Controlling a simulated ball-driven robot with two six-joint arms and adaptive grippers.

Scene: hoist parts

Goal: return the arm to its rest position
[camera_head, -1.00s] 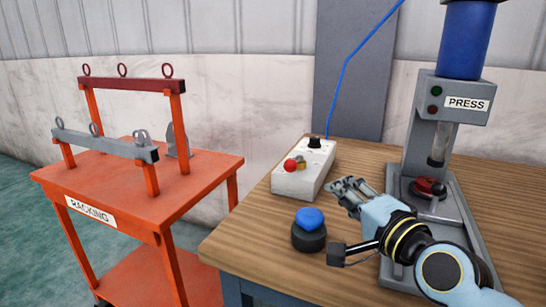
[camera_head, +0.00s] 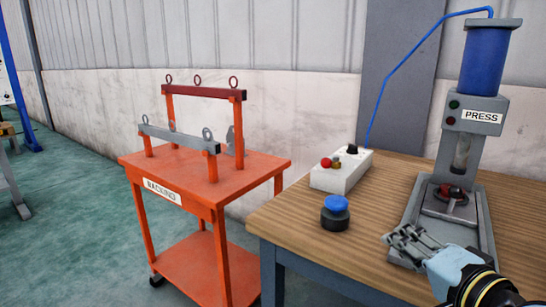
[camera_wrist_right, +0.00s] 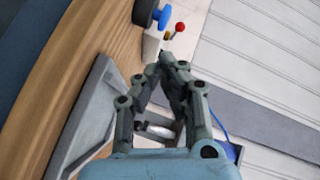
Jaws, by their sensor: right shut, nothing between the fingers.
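My right gripper (camera_head: 402,240) shows at the lower right of the head view, above the table in front of the press. It is shut and empty; in the right wrist view its fingertips (camera_wrist_right: 170,62) meet. Its arm runs out of the head view at the bottom right corner. My left gripper is not in view.
The press (camera_head: 470,130) stands on the wooden table (camera_head: 385,185) with a red and black part (camera_head: 450,192) on it. A white control box (camera_head: 342,172) and a blue-topped button (camera_head: 335,212) are to its left. An orange racking cart (camera_head: 215,175) stands further left.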

